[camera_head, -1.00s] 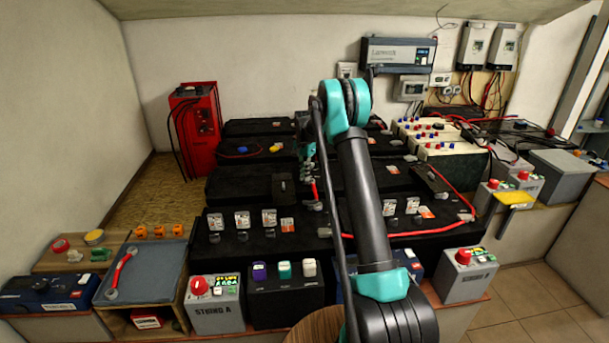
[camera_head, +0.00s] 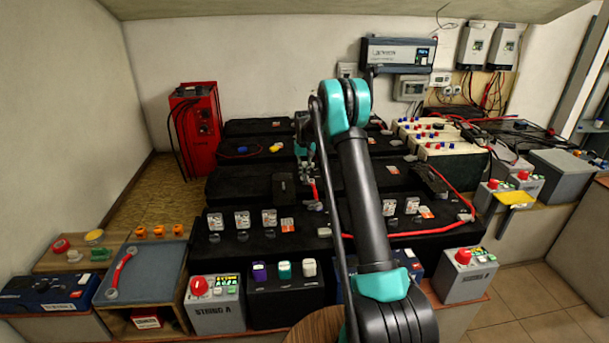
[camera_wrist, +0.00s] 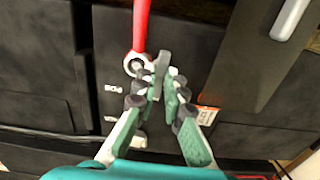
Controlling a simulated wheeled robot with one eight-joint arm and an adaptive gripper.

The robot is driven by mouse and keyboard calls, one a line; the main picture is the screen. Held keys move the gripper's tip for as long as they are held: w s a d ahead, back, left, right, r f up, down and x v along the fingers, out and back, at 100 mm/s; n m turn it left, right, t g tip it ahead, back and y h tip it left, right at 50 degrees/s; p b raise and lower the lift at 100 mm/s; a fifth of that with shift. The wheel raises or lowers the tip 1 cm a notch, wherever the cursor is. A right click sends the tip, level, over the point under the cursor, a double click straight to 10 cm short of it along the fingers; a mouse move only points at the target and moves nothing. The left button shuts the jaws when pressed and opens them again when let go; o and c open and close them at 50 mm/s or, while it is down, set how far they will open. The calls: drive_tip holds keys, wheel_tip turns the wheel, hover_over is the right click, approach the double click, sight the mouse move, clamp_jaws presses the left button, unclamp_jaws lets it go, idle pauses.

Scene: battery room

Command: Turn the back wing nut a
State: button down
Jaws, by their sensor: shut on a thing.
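The back wing nut (camera_wrist: 161,64) is a small grey winged piece in the wrist view, at the lug end of a red cable (camera_wrist: 141,25). The cable's ring lug (camera_wrist: 136,66) lies just left of it. My gripper (camera_wrist: 158,88) has green-and-grey fingers, shut on the wing nut, with its upper wing sticking out past the fingertips. The stud under the nut is hidden. In the head view my gripper (camera_head: 308,162) is small and partly covered by my arm, above the black batteries, with the red cable just below it.
Black batteries (camera_head: 240,182) stand in rows around my gripper. A long red cable (camera_head: 412,233) runs along the front row at right. A red charger (camera_head: 195,130) stands at the back left. Grey boxes with red knobs, such as one at front left (camera_head: 216,305), line the front.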

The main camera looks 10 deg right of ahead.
drive_tip(key=shift+n, duration=0.3)
idle(0.4)
drive_tip(key=c, duration=1.6)
unclamp_jaws()
drive_tip(key=shift+r, duration=0.1)
wheel_tip(320, 180, up, 12)
